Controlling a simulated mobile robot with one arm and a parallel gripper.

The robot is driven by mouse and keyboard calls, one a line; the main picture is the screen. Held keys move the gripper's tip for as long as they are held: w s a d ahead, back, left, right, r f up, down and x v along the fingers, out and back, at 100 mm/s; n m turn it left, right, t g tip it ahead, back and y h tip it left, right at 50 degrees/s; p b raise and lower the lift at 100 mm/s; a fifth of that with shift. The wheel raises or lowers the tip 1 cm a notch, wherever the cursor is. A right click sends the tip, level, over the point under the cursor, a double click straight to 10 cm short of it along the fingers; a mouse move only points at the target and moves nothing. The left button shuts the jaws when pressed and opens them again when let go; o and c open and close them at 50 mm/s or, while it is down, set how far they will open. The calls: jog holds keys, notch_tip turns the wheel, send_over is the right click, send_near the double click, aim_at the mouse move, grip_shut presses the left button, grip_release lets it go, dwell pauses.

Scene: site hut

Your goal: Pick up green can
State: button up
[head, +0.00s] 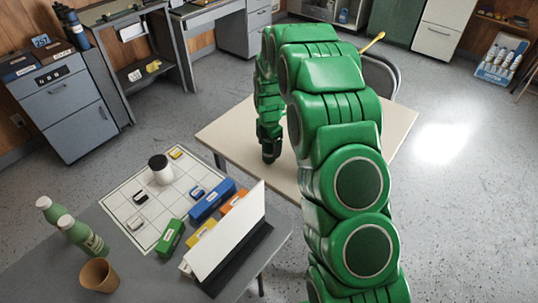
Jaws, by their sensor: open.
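I see no thing that is clearly a green can. Two pale green bottles with white caps stand at the left edge of the grey table: a front bottle (82,236) with a label and a rear bottle (47,209). A green box-shaped item (170,237) with a pale label lies on the white gridded mat's near edge. My gripper (270,153) hangs down above or at the cream table, well to the right of and behind these green things. It is open, small and dark, and nothing shows in it. My green arm hides part of the cream table.
The grey table (150,280) carries a gridded mat (124,194), a white jar with a dark lid (160,171), a blue box (212,199), yellow and orange boxes, a brown cup (99,276) and an upright white board (228,235). The cream table (228,128) looks mostly bare.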

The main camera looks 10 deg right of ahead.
jog(key=shift+f, duration=0.45)
jog(key=shift+c, duration=0.3)
jog(key=c, duration=1)
jog(key=shift+c, duration=0.2)
jog(key=shift+r, duration=0.15)
